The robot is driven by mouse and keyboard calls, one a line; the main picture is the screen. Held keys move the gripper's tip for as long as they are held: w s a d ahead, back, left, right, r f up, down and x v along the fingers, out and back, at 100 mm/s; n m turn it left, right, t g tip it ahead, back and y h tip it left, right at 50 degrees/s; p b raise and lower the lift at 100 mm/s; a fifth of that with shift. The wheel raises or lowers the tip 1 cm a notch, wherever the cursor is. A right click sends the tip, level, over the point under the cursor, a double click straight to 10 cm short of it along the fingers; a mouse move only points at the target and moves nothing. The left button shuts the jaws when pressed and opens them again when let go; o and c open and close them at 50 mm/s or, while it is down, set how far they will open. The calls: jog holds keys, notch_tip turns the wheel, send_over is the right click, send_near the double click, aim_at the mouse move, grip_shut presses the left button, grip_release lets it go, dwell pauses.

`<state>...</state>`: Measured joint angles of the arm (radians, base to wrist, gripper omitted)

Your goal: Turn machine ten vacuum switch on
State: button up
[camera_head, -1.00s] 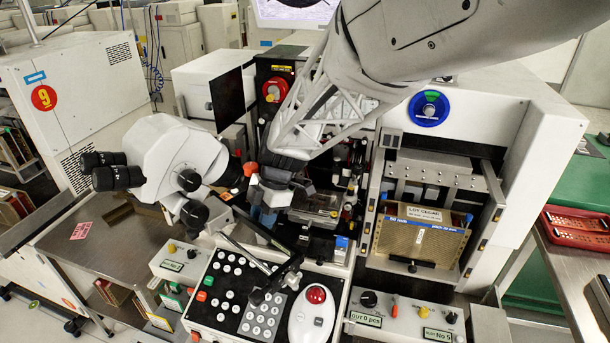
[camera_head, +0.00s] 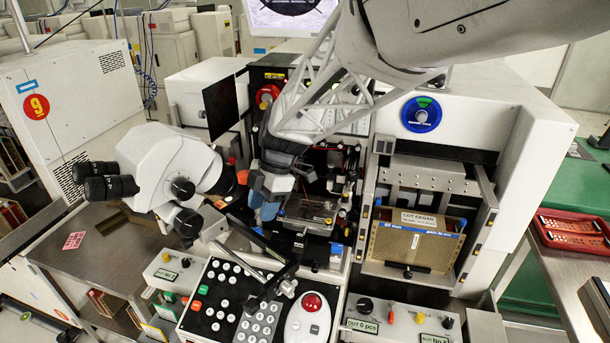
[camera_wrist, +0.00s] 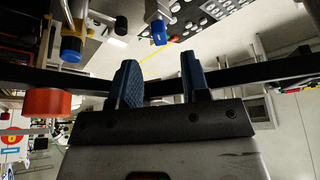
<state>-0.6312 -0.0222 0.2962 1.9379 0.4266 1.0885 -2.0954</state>
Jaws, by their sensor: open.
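My gripper (camera_head: 263,208) is over the middle of the machine, right of the white microscope head (camera_head: 172,172) and above the keypad panel. I cannot tell which control is the vacuum switch. A left control box (camera_head: 163,284) carries small yellow and black knobs. A right control box (camera_head: 395,326) carries black, red and yellow knobs. A blue round plate (camera_head: 421,114) with a green part and a grey centre is on the white housing; its lettering is too small to read.
A black keypad panel (camera_head: 205,310) and a white pad with a red button (camera_head: 311,302) lie in front. A tan magazine (camera_head: 416,247) sits in the right bay. A red tray (camera_head: 570,228) stands at far right. The wrist view shows a red cylinder (camera_wrist: 47,102) beside the left finger.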

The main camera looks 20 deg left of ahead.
jog(key=shift+v, duration=1.2)
jog(key=shift+o, duration=0.7)
jog(key=d+n+y, duration=0.1)
jog(key=n, duration=0.9)
jog(key=d+f+n+y, duration=0.1)
jog(key=n+y, duration=0.1)
jog(key=n, duration=0.9)
jog(key=d+f+n+g+y, duration=0.1)
jog(key=n+y, duration=0.1)
jog(key=n, duration=0.8)
jog(key=shift+w+d, duration=0.15)
jog(key=shift+w, duration=0.1)
jog(key=shift+n, duration=0.3)
